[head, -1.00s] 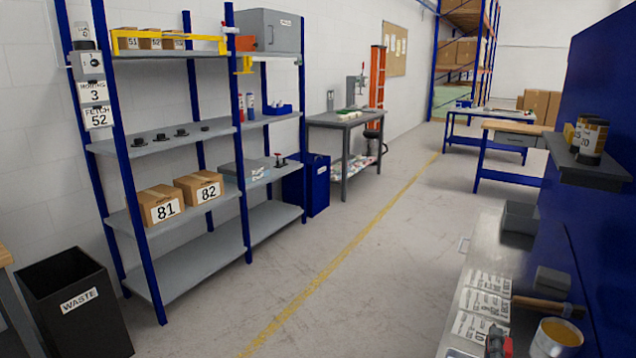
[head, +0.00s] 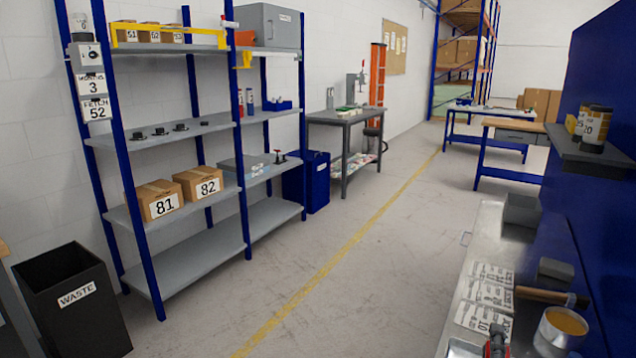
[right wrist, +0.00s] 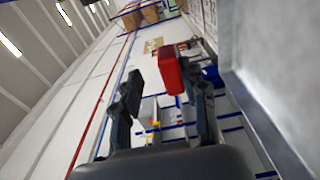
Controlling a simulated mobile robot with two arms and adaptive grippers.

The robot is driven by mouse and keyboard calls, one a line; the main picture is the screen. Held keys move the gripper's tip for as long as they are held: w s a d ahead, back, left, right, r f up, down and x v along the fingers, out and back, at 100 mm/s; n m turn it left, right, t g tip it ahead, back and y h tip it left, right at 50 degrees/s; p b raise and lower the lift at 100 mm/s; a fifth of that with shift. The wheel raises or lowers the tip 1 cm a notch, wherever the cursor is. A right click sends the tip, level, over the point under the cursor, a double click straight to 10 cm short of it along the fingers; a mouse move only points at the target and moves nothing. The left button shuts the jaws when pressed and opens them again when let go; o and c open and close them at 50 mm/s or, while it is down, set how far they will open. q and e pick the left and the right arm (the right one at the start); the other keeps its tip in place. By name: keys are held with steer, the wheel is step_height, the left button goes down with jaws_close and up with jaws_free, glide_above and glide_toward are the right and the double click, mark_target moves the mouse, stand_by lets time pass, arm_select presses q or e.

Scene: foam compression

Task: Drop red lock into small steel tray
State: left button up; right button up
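In the right wrist view, my right gripper (right wrist: 158,82) has its two dark fingers apart. A red block-like thing, which looks like the red lock (right wrist: 169,76), lies against the right-hand finger, with a narrow gap to the left-hand finger. My left gripper is not in view.
On the steel bench (head: 462,262) lie several printed labels (head: 487,292), a hammer (head: 545,296), a grey block (head: 555,271), a tin of yellow stuff (head: 562,327) and a grey bin (head: 521,212). A blue panel (head: 600,150) bounds the right side. The floor aisle left of the bench is clear.

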steer(key=shift+s, duration=0.1)
steer(key=v, duration=0.7)
steer(key=shift+s+a, duration=0.1)
steer(key=shift+s, duration=0.1)
